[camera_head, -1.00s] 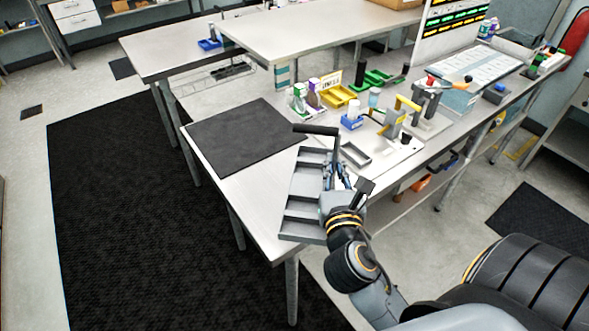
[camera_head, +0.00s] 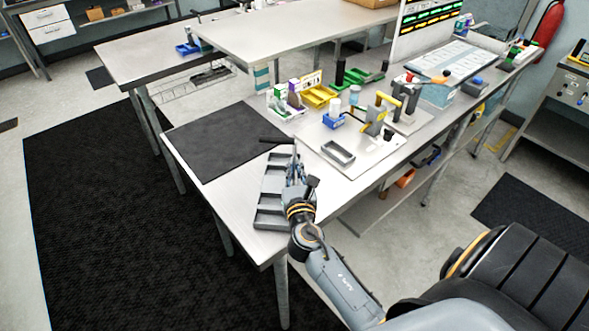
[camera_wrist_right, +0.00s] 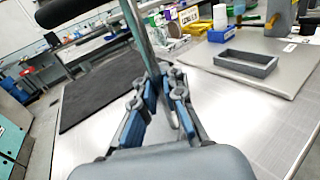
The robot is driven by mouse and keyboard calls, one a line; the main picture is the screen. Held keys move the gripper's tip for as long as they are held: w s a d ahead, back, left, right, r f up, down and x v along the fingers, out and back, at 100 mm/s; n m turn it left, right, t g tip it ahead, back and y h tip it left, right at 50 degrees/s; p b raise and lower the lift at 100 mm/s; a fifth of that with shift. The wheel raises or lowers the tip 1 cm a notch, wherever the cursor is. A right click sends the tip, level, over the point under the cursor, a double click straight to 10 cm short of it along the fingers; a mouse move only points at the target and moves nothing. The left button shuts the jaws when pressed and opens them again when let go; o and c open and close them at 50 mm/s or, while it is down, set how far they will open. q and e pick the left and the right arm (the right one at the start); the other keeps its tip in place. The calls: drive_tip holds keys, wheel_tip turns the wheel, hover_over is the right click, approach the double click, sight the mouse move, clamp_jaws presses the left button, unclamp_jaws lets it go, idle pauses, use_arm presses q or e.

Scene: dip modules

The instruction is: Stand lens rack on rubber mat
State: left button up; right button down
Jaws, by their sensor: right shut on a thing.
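The lens rack (camera_head: 270,203) is a grey tray-like frame with several compartments and a black handle bar (camera_head: 277,140) on a thin upright. My right gripper (camera_head: 295,170) is shut on its upright, which shows between the fingers in the right wrist view (camera_wrist_right: 160,84). The rack is over the near left part of the table; whether it touches the top I cannot tell. The black rubber mat (camera_head: 218,148) lies flat on the table, just beyond and left of the rack, and is bare. It also shows in the right wrist view (camera_wrist_right: 100,88). My left gripper is not in view.
Right of the rack, a pale board (camera_head: 375,150) holds a small grey open tray (camera_head: 338,152) and a blue holder (camera_head: 332,121). Behind stand a yellow bin (camera_head: 319,97) and a white tray with bottles (camera_head: 285,108). The table's front edge is close to the rack.

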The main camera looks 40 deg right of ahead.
drive_tip(key=shift+f, duration=0.1)
drive_tip(key=c, duration=1.9)
unclamp_jaws()
drive_tip(key=shift+f, duration=0.1)
drive_tip(key=o, duration=0.5)
drive_tip(key=shift+c, duration=0.2)
drive_tip(key=shift+s+r, duration=0.1)
drive_tip(key=shift+r, duration=0.1)
